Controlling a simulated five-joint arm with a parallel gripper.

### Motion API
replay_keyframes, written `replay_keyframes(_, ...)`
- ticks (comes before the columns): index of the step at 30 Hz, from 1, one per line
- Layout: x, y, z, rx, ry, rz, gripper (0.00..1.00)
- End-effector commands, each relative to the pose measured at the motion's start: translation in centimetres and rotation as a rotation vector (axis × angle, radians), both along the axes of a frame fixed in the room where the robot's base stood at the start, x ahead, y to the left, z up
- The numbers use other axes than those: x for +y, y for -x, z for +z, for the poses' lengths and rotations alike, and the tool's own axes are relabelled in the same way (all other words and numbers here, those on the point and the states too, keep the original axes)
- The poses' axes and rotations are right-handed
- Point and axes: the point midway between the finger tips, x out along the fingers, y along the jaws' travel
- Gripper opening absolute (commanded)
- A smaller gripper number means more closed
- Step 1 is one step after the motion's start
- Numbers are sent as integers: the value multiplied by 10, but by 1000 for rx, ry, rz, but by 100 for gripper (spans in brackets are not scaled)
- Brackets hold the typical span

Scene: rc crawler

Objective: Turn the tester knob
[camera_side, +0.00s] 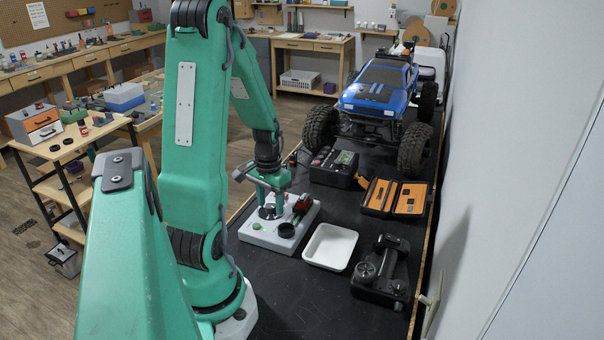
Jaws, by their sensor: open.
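The tester (262,240) looks to be the light grey box on the black bench mat, with a small green spot on its left top. A black round part (287,230) sits at its front right, and a dark red part (303,204) stands behind that. My gripper (269,207) points down over the back left of the tester's top, beside the red part. It is open, around or just above a dark round piece there. The fingers hide much of this piece, so I cannot tell whether it is the knob or whether they touch it.
A white tray (330,247) and a black controller (382,272) lie right of the tester. Behind are a black box with a display (335,167), an open orange-lined case (411,199) and a blue crawler (375,90). The wall (500,150) bounds the right side.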

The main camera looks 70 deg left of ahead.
Motion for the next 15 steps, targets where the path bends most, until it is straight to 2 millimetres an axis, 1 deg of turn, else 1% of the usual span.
replay_keyframes(8, 1, -1, 13, -2, -2, 0, 48)
replay_keyframes(15, 1, -1, 38, -3, -4, 0, 48)
